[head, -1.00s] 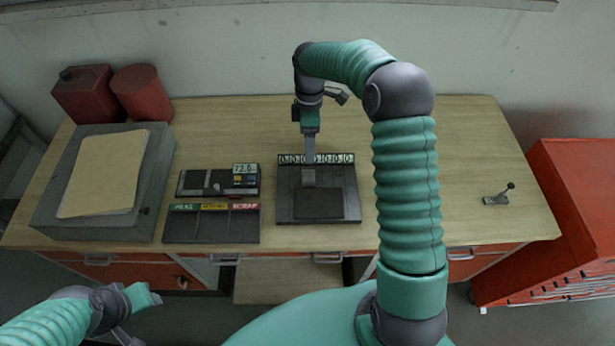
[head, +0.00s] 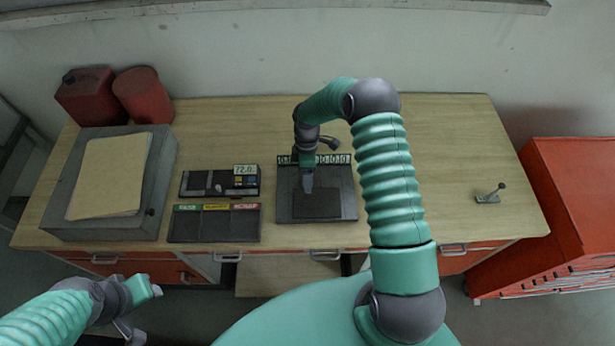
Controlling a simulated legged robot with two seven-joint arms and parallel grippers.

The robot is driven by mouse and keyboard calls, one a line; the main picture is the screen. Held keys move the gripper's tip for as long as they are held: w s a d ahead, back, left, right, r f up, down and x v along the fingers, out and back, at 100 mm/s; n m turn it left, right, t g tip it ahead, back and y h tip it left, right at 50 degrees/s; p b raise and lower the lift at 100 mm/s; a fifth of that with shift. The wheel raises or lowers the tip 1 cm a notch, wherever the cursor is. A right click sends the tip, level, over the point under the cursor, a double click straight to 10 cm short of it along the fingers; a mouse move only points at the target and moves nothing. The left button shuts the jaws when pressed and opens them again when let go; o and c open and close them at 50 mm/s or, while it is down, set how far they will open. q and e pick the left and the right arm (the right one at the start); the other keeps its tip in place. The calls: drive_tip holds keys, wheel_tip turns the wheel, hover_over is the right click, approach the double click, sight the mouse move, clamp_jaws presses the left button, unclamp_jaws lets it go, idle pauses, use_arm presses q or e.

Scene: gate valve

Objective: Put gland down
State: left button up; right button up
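My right gripper (head: 307,184) points down over the dark square tray (head: 285,212) with a numbered strip, at the middle of the bench. Its fingertips are small and grey, close to the tray's raised dark plate (head: 325,205). I cannot make out the gland between the fingers, nor whether they are apart or together. A small pale piece (head: 217,187) sits on the dark device with a display (head: 190,183); I cannot tell what it is. My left gripper (head: 140,312) is at the lower left, off the bench front, with its fingers spread and empty.
A three-part bin (head: 215,226) with green, yellow and red labels lies left of the tray. A grey box (head: 160,165) bearing a folder, and red containers (head: 138,95), stand at left. A small lever (head: 488,197) is at right; bench between is clear.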

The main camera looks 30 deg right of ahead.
drive_tip(key=shift+s+d, duration=0.1)
drive_tip(key=shift+d, duration=0.05)
drive_tip(key=c, duration=0.5)
drive_tip(key=shift+a, duration=0.2)
clamp_jaws()
drive_tip(key=shift+d+r, duration=0.1)
